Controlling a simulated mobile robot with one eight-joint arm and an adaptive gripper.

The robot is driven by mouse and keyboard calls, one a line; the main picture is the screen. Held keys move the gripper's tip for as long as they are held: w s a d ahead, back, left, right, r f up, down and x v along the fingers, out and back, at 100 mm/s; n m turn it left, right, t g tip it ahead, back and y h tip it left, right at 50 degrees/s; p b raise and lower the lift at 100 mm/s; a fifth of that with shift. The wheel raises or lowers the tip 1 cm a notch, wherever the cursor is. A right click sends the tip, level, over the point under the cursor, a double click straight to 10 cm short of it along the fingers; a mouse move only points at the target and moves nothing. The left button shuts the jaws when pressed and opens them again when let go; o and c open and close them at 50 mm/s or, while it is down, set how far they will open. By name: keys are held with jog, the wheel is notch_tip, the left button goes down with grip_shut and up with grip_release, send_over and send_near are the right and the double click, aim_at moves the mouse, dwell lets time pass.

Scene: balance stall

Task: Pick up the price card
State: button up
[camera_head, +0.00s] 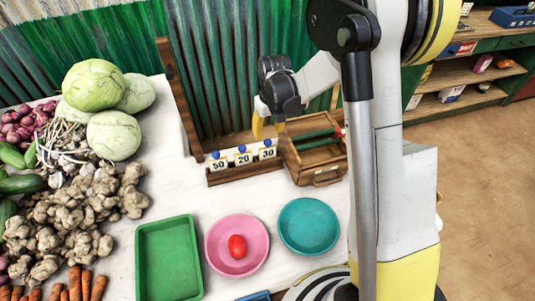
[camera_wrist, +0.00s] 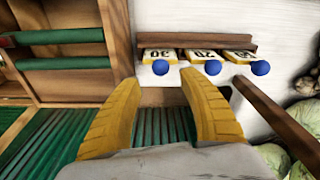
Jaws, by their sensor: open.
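Three white price cards with black numbers and blue knobs on top stand in a wooden rack (camera_head: 230,176): the 50 card (camera_head: 219,165), the 20 card (camera_head: 243,159) and the 30 card (camera_head: 267,153). My gripper (camera_head: 268,128) is open and empty behind and above the rack's right end. In the wrist view, the yellow fingertips (camera_wrist: 159,80) point towards the rack. The 30 card's blue knob (camera_wrist: 160,67) appears in line with the gap between them. The 20 card's knob (camera_wrist: 212,67) lies right of the fingers there. I cannot tell the exact distance to the cards.
A wooden box (camera_head: 314,160) with green rods stands right of the rack. A wooden post (camera_head: 179,95) rises to its left. A green tray (camera_head: 169,258), pink bowl (camera_head: 217,256) and teal bowl (camera_head: 308,226) lie in front. Vegetables cover the table's left side.

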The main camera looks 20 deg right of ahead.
aim_at(268, 140)
notch_tip(268, 140, down, 4)
jog(key=shift+s+a+b, duration=0.1)
jog(key=shift+a+b, duration=0.05)
jog(key=shift+b, duration=0.8)
jog(key=shift+f, duration=0.45)
jog(key=shift+r, duration=0.1)
grip_shut()
